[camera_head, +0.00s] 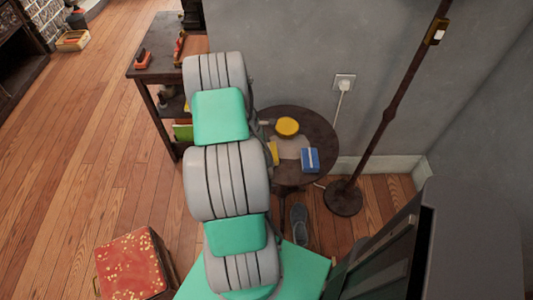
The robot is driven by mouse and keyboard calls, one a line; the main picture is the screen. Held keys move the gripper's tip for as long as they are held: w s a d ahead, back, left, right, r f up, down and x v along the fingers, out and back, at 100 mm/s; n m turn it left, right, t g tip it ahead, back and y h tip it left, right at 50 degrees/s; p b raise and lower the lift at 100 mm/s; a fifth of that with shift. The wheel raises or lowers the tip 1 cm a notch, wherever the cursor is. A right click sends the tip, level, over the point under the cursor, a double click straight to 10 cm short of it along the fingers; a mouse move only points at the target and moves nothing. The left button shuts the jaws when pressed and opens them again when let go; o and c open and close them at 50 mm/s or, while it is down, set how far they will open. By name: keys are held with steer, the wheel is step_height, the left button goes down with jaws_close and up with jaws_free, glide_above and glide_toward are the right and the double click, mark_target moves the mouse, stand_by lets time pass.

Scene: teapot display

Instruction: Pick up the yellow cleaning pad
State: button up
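A small round table (318,132) stands against the wall, beyond and to the right of my arm. A round yellow thing (287,127) lies on it towards the back. A smaller yellow piece (273,153) shows at the table's left side, right at the edge of my arm, which may hide part of it. I cannot tell for sure which of the two is the cleaning pad. My grey and green arm covers the middle of the view. I cannot make out my gripper's fingers; they seem hidden behind the arm.
A blue box (310,159) lies on the round table, close to the yellow things. A floor lamp (386,120) stands to the right. A dark shelf table (157,55) is at the back left. A red speckled box (132,265) sits on the floor at the lower left.

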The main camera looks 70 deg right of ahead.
mark_target(271, 151)
steer(key=c, duration=0.9)
steer(key=shift+r, duration=0.1)
steer(key=shift+r, duration=0.2)
step_height(271, 151, up, 3)
steer(key=shift+w+d+f, duration=0.1)
steer(key=shift+f, duration=0.1)
steer(key=w+a+r, duration=0.2)
steer(key=a+r, duration=0.1)
steer(key=a, duration=0.1)
steer(key=w+a+r, duration=0.2)
steer(key=a+r, duration=0.1)
steer(key=a, duration=0.1)
steer(key=w+a+r, duration=0.2)
steer(key=a+r, duration=0.2)
steer(key=shift+a, duration=0.35)
steer(key=shift+f, duration=0.1)
